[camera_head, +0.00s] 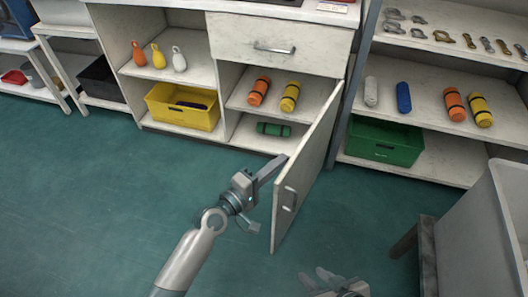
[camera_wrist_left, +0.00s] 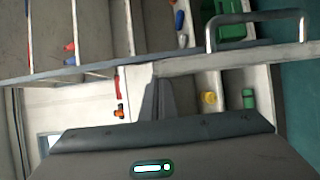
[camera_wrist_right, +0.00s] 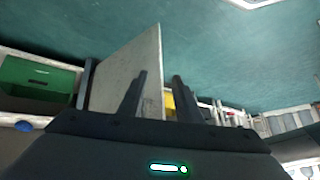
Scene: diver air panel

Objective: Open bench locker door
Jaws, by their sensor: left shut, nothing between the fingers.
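The white bench locker door (camera_head: 308,150) stands well open, hinged at its right side, with its handled outer face towards me. Its grey handle (camera_head: 289,198) is near the free edge and also shows in the left wrist view (camera_wrist_left: 256,17). My left gripper (camera_head: 280,164) is shut and empty on the inner side of the door, close to its top edge; contact is unclear. Its closed fingers (camera_wrist_left: 158,100) point at the door in the left wrist view. My right gripper (camera_head: 320,280) is low in front of the door, away from the handle. Its fingers are apart and empty in the right wrist view (camera_wrist_right: 160,95).
Inside the locker are orange (camera_head: 259,91), yellow (camera_head: 290,97) and green (camera_head: 273,129) cylinders. A drawer (camera_head: 280,42) sits above. Right are shelves with a green crate (camera_head: 385,143) and a large grey bin (camera_head: 485,230). A yellow crate (camera_head: 182,112) is left. The green floor in front is clear.

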